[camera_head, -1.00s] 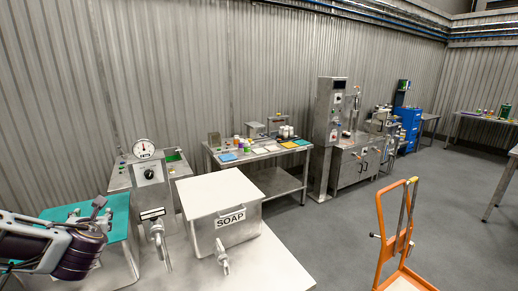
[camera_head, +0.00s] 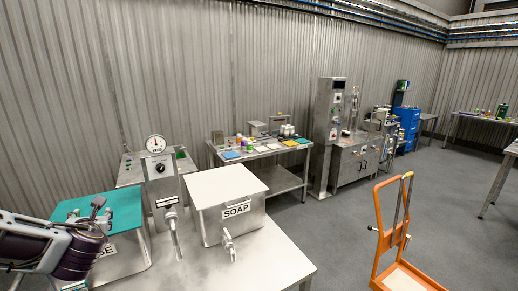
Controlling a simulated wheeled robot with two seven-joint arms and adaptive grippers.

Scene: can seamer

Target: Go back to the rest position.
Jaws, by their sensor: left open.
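My left gripper (camera_head: 101,219) comes in from the lower left, in front of a box with a teal lid (camera_head: 124,211). Its fingers are apart and I see nothing between them. I cannot tell from this view whether it touches the lid. My right gripper is not in view.
A side table (camera_head: 287,175), a tall steel machine (camera_head: 327,125) and an orange trolley (camera_head: 381,231) stand farther right. Grey floor lies between.

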